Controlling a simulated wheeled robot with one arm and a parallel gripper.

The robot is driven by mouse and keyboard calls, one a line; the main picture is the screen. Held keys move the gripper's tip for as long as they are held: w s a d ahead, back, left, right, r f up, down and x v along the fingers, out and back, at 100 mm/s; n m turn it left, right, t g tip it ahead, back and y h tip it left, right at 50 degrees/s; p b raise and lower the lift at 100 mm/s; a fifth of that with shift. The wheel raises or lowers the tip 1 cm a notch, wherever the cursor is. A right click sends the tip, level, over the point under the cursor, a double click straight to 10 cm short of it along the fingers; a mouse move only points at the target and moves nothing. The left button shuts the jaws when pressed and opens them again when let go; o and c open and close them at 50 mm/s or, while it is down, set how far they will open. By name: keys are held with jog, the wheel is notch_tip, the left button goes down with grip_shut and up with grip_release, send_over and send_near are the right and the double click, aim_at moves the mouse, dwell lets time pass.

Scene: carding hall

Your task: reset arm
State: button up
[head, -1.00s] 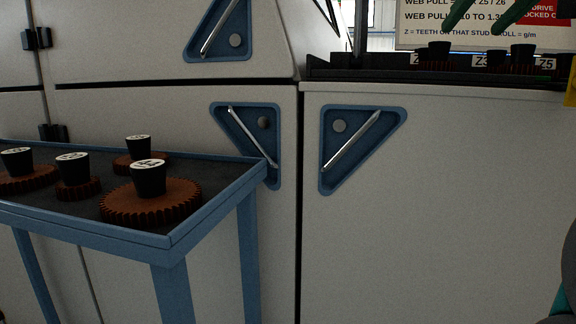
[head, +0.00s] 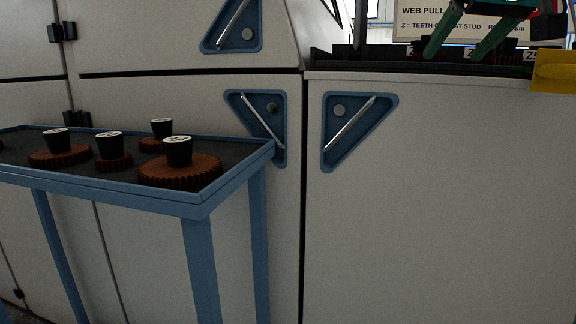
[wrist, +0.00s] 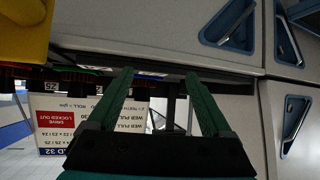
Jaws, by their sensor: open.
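My gripper (head: 468,42) is at the top right of the head view, in front of the dark shelf on top of the machine. Its two green fingers are apart and nothing is between them. In the wrist view my gripper (wrist: 160,95) also shows open and empty, with the fingers reaching toward the shelf edge and the machine's pale panel.
A blue-framed cart (head: 120,186) at left carries several brown gears with black hubs, such as the large gear (head: 180,170). The machine's pale doors (head: 440,200) have blue recessed handles (head: 355,125). More gears stand on the dark shelf (head: 345,60). A yellow block (head: 553,72) is at far right.

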jog(key=s+a+f+g, duration=0.2)
jog(key=a+f, duration=0.1)
jog(key=f, duration=0.7)
jog(key=s+a+f+g, duration=0.2)
jog(key=a+f+g, duration=0.1)
jog(key=f, duration=0.6)
jog(key=s+a+f+g, duration=0.1)
jog(key=a+f+g, duration=0.15)
jog(key=f, duration=0.75)
jog(key=s+a+f+g, duration=0.2)
jog(key=s+f+g, duration=0.3)
jog(key=s+f, duration=1.8)
notch_tip(320, 180, down, 2)
jog(key=shift+f, duration=0.1)
